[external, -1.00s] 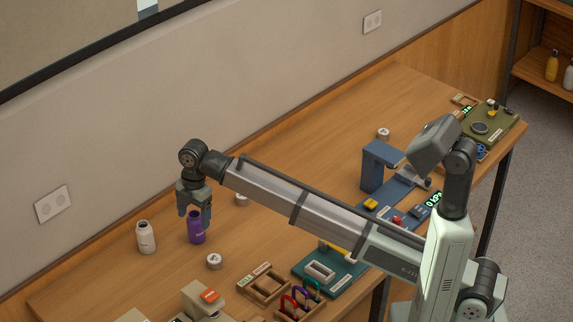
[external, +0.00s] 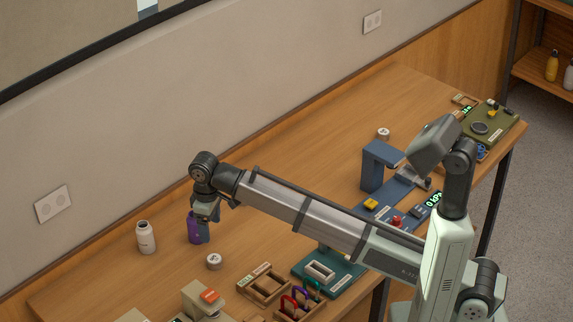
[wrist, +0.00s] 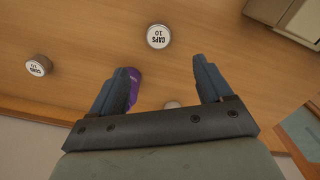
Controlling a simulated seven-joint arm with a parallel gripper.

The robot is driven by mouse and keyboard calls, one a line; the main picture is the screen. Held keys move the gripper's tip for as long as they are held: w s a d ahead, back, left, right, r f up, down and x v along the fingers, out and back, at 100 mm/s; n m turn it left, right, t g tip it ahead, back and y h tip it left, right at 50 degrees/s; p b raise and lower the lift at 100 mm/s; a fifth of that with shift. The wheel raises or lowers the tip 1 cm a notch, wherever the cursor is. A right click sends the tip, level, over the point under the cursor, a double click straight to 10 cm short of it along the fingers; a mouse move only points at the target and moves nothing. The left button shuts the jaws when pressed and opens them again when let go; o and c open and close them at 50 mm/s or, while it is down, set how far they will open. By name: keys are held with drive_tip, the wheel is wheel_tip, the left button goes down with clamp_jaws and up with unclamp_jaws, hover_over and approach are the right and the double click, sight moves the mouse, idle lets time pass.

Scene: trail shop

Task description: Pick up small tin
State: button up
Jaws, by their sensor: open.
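Small round tins with white lids stand on the wooden bench. One tin (external: 215,262) is in front of the purple bottle, and another (external: 383,133) is far back right. The wrist view shows a tin marked CAPS (wrist: 159,36) beyond my fingertips and another tin (wrist: 39,65) at the left. My gripper (external: 209,214) is open beside the purple bottle (external: 194,229), overlapping it in the external view. In the wrist view my gripper (wrist: 161,66) has nothing held between its fingers; the left finger partly hides the bottle (wrist: 134,84). A pale round object (wrist: 172,104) is mostly hidden by the gripper; I cannot tell what it is.
A white bottle (external: 146,238) stands left of the purple one. Wooden trays (external: 263,284), a teal stand (external: 330,272) and a blue press-like device (external: 376,168) lie to the right. The wall runs behind the bench. Bench around the front tin is fairly clear.

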sight(214, 259)
drive_tip(key=shift+m, duration=0.5)
wheel_tip(214, 259, down, 14)
drive_tip(key=shift+w+d+r, duration=0.1)
drive_tip(key=shift+d, duration=0.05)
idle(0.3)
drive_tip(key=c, duration=1.1)
wheel_tip(214, 259, up, 10)
drive_tip(key=shift+w, duration=0.1)
